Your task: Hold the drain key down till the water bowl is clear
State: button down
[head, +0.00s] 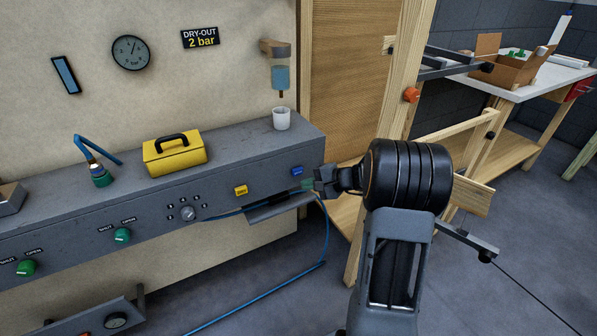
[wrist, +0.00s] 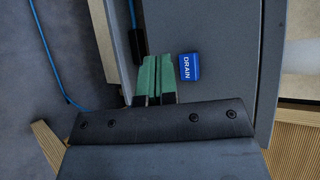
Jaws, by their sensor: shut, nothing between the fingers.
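The blue drain key (head: 297,170) is on the front face of the grey bench, near its right end. In the wrist view the key (wrist: 189,67), marked DRAIN, sits just right of my green fingertips (wrist: 157,70). My gripper (head: 308,185) is shut and empty, in front of the bench face, slightly below and right of the key. The fingertips appear beside the key, not on it; I cannot tell their distance from the face. The water bowl (head: 280,78) hangs on the wall panel and looks blue inside. A white cup (head: 281,119) stands on the bench below it.
A yellow key (head: 241,190) and a dial (head: 187,213) are left of the drain key. A small grey shelf (head: 270,210) and a blue hose (head: 326,235) are under my gripper. A yellow case (head: 175,156) lies on the bench. A wooden frame (head: 404,75) stands right.

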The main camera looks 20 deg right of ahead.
aim_at(297, 171)
jog(key=shift+w+a, duration=0.15)
jog(key=shift+w, duration=1.05)
jog(key=shift+w, duration=0.15)
dwell(1.2)
jog(key=shift+w, duration=0.3)
jog(key=shift+w+a+b, duration=0.1)
jog(key=shift+w+b, duration=0.2)
jog(key=shift+w, duration=0.1)
dwell(4.8)
